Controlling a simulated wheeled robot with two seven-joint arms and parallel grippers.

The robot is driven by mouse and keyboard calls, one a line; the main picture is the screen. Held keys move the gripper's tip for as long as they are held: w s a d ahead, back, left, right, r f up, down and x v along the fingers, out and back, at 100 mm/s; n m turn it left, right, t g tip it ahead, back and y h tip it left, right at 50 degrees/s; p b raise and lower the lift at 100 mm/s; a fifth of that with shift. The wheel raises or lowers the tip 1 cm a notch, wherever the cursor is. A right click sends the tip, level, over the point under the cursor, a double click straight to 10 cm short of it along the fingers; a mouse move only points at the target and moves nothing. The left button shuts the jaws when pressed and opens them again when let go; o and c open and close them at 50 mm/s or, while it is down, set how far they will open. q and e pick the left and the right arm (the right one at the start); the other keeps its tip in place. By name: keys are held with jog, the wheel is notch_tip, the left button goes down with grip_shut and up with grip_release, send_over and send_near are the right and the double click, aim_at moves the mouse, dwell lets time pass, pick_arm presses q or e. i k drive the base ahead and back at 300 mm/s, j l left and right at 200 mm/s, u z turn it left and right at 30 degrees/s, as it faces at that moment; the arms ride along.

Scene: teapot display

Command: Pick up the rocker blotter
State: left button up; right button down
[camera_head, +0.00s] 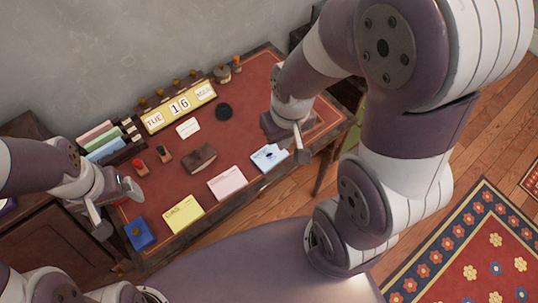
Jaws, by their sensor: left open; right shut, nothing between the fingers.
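A dark brown block with a raised top (199,158), which looks like the rocker blotter, lies in the middle of the red-topped desk (160,200). Nothing touches it. My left gripper (117,208) is open and empty over the desk's left end, apart from the brown block and to its left. My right gripper (303,148) is shut and empty above the desk's right part, to the right of the block. My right arm hides part of the desk's right end.
A yellow card (182,214), a pink card (227,182) and a blue-white card (269,157) line the front edge. A blue box (139,232) sits front left. Small stamps (164,154) stand left of the block. A date display (180,105) and black round thing (223,111) are behind.

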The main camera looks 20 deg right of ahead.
aim_at(201, 157)
jog(key=i+l, duration=0.15)
jog(key=l, duration=0.25)
jog(key=i+l, duration=0.1)
jog(key=l, duration=0.3)
jog(key=i+l, duration=0.15)
jog(key=l, duration=0.25)
jog(key=u, duration=0.05)
